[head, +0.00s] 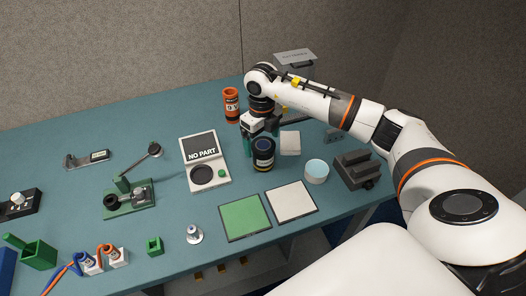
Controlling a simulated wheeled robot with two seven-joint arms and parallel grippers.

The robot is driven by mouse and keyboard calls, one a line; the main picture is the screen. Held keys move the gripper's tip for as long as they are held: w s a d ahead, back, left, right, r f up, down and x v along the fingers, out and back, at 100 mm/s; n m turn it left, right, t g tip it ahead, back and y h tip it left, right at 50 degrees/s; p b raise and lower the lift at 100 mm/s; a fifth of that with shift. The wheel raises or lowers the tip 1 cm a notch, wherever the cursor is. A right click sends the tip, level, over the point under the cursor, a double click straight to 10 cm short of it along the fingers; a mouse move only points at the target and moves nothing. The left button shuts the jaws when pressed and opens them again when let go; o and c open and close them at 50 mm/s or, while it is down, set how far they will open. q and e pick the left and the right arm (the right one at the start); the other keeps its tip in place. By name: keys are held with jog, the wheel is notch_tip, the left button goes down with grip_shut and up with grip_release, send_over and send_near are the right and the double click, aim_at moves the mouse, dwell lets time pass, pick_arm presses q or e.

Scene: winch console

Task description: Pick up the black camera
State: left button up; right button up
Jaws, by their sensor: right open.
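I cannot clearly make out a black camera in the head view. My right gripper (256,138) points down over the back middle of the table, with its jaws open. It is just behind a dark cylindrical jar (263,154) with a pale label band, which hides part of the fingers. Whether anything lies between the fingers is hidden. My left gripper is not in view.
An orange can (232,105) stands close behind-left of the gripper. A white "NO PART" device (205,162) is left. A white block (290,143), pale blue-topped cylinder (316,171) and dark grey vise-like block (357,169) are right. Green (244,216) and white (291,202) pads lie in front.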

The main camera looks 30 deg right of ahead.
aim_at(263, 144)
notch_tip(263, 144, down, 4)
jog(key=shift+s+d+f+p, duration=0.1)
jog(key=shift+d+f+p, duration=0.05)
jog(key=shift+p, duration=1.1)
jog(key=shift+f, duration=0.45)
jog(key=c, duration=1.2)
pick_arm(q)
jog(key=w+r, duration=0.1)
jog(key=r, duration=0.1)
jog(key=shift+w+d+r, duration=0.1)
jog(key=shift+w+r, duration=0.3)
pick_arm(e)
jog(key=shift+c, duration=0.4)
